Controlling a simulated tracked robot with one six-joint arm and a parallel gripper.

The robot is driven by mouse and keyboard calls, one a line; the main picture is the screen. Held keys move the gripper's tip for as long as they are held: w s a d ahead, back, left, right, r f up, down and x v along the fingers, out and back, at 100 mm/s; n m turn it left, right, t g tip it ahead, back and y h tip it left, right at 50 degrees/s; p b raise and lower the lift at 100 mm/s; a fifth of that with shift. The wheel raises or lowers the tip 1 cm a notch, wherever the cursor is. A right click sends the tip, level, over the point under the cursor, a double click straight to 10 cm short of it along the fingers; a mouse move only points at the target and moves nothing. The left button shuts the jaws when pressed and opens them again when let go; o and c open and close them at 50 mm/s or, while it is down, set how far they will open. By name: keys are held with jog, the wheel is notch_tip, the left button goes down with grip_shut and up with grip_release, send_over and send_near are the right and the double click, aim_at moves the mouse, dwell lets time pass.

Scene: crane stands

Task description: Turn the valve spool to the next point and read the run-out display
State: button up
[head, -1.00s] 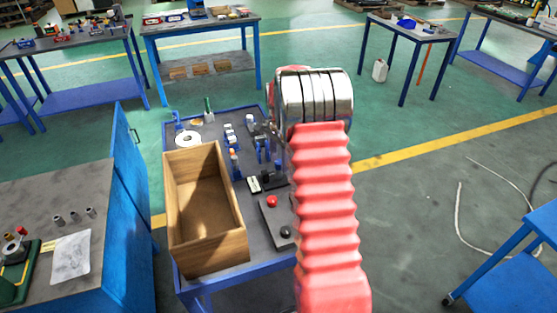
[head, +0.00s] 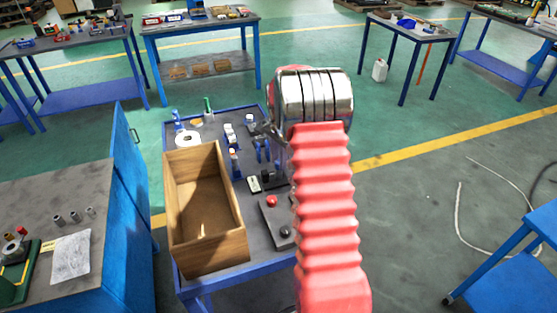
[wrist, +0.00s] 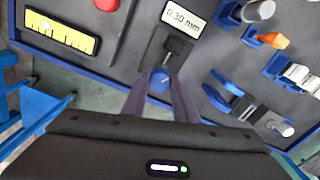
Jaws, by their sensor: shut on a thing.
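My gripper (wrist: 160,82) points down at the cart's top in the wrist view, its two dark fingers close together. A small blue round part (wrist: 160,77) sits between the fingertips; I cannot tell if it belongs to the valve spool. Just beyond it is a black fixture (wrist: 172,48). A white display (wrist: 181,17) next to the fixture reads 0.30 mm. In the head view my gripper (head: 264,131) is seen side-on over the cart, and my arm hides part of what lies under it. A pale display (head: 253,184) shows there too, too small to read.
An open wooden box (head: 241,242) takes the cart's left side. A red button (head: 272,201) is on a dark plate near the front. In the wrist view, blue holders (wrist: 221,83) stand at right and a yellow scale (wrist: 60,34) lies at left. A blue cabinet (head: 133,210) stands beside the cart.

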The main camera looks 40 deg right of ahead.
jog(key=n, duration=1.3)
jog(key=shift+w+n, duration=0.1)
jog(key=shift+n, duration=0.2)
jog(key=n, duration=0.4)
jog(key=shift+n, duration=0.3)
jog(key=n, duration=0.5)
jog(key=shift+r, duration=0.1)
jog(key=o, duration=1.1)
jog(key=shift+c, duration=0.2)
